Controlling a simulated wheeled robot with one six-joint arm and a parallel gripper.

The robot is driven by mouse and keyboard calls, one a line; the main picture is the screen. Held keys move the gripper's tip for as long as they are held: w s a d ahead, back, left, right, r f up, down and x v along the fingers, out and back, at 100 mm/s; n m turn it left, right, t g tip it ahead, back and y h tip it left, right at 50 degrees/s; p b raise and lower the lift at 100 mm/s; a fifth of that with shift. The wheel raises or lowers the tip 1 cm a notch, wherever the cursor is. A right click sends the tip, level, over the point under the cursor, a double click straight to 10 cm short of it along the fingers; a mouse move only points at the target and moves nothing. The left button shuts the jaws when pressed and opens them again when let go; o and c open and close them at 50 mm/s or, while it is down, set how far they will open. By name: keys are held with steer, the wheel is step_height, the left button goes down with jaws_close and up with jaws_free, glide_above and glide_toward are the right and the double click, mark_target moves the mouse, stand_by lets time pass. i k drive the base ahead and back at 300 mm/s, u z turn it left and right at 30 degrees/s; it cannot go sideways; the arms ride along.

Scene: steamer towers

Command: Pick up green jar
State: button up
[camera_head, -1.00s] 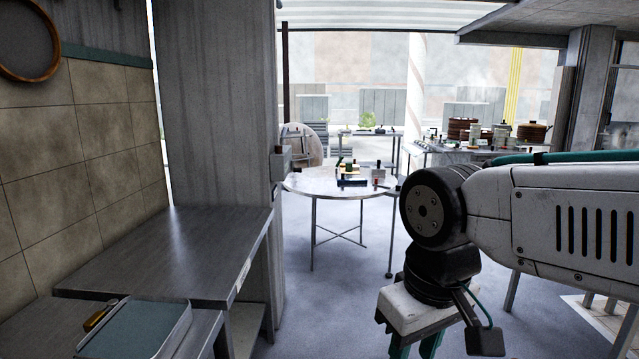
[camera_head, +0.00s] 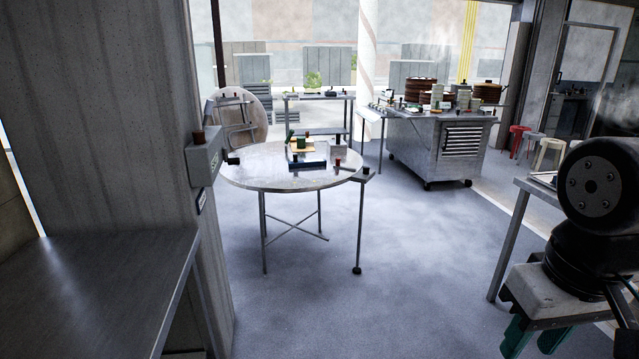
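A small dark green item (camera_head: 291,136) stands toward the back of the round table (camera_head: 250,173) in the head view. It may be the green jar, but it is too small to tell. My gripper (camera_head: 534,345) is at the bottom right, far in front of and to the right of that table. Its two green fingers point down and stand apart, with nothing seen between them. The fingertips run past the lower picture edge.
A grey counter (camera_head: 110,285) and a concrete pillar (camera_head: 130,130) stand close on the left. A wheeled steel cart (camera_head: 420,146) with steamer stacks (camera_head: 421,91) is at the back right. Another table edge (camera_head: 512,235) is at right. Open floor lies in the middle.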

mark_target(301, 141)
steer(key=z, duration=0.45)
steer(key=i, duration=2.1)
steer(key=u, duration=0.2)
steer(key=i, duration=2)
steer(key=u, duration=0.75)
steer(key=i, duration=0.6)
steer(key=u, duration=0.3)
